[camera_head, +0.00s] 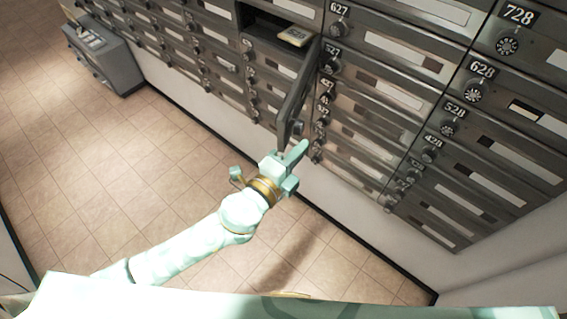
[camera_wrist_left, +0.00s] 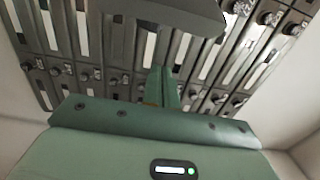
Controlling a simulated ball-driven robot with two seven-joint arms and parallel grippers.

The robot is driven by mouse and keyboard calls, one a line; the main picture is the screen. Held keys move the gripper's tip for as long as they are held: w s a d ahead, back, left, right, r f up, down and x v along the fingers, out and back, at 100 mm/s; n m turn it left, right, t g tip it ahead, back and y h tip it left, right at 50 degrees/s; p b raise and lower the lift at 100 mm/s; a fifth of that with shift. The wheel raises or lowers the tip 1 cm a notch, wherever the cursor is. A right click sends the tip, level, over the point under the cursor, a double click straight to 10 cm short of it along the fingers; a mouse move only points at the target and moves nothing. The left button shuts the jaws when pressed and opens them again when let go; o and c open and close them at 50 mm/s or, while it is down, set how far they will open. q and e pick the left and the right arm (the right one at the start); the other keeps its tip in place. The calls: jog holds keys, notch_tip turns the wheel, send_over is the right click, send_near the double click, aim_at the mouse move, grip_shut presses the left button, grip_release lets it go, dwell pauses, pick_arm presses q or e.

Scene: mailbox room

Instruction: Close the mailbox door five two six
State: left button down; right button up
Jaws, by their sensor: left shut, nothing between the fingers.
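One mailbox door (camera_head: 297,92) stands open, swung out from the grey mailbox wall near the top middle of the head view. Its own number cannot be read. Beside it is the open compartment (camera_head: 262,27), with a tan envelope or packet (camera_head: 295,36) lying at its mouth. My left gripper (camera_head: 295,152) is shut and empty, just below the open door's outer lower end; whether it touches the door I cannot tell. In the left wrist view the closed fingers (camera_wrist_left: 162,88) point at the mailboxes, and a dark panel (camera_wrist_left: 165,14), likely the door, crosses above them. My right gripper is out of view.
Rows of closed, numbered mailbox doors with round dial locks fill the wall, including 627 (camera_head: 385,42), 628 (camera_head: 520,108) and 728. A grey box unit (camera_head: 105,58) stands at the upper left. The tiled floor (camera_head: 110,165) is clear.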

aim_at(284, 143)
pick_arm(q)
jog(key=shift+w+a+f, duration=0.1)
jog(key=shift+w+a, duration=0.5)
jog(key=shift+a, duration=0.2)
jog(key=shift+w+a, duration=0.55)
jog(key=shift+a, duration=0.25)
jog(key=shift+a, duration=0.1)
